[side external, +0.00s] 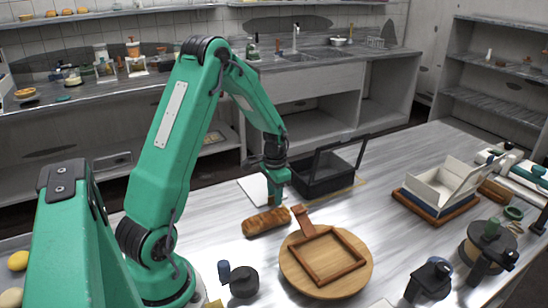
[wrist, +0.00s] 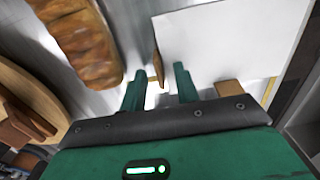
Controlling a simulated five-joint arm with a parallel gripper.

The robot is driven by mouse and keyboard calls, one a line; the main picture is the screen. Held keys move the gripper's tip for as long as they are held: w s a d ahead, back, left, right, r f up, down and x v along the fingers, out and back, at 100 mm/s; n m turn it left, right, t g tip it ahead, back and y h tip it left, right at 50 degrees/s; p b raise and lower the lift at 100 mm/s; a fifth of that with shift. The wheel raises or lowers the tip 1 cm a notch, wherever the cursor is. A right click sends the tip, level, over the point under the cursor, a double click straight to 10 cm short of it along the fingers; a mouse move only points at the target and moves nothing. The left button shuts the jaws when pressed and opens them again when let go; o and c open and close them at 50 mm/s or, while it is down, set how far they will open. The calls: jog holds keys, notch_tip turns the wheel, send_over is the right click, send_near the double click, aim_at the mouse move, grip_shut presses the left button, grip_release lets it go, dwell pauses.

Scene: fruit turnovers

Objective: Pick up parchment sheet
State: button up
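The parchment sheet (side external: 252,187) is a flat white sheet on the table, partly hidden behind my gripper in the side view. In the wrist view the sheet (wrist: 235,42) fills the upper right. A thin brown tab (wrist: 157,66) stands at its left edge. My gripper (side external: 273,202) points down at the sheet's near right edge. In the wrist view its two green fingers (wrist: 158,75) are apart, with the brown tab showing between and just beyond them. I cannot tell whether either finger touches it.
A brown loaf (side external: 267,221) lies close in front of my gripper. A round wooden board (side external: 360,277) with a square frame (side external: 326,256) is to the right. A black open box (side external: 325,178) stands just behind right. The table between the board and white box (side external: 440,187) is clear.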

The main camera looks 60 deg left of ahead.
grip_shut()
jog(key=shift+r, duration=0.15)
dwell(0.4)
jog(key=shift+r, duration=0.55)
jog(key=r, duration=0.3)
jog(key=shift+d+r, duration=0.1)
jog(key=shift+d, duration=0.15)
jog(key=d+r, duration=0.6)
jog(key=d, duration=0.5)
jog(key=shift+s+r, duration=0.15)
jog(key=shift+r, duration=0.1)
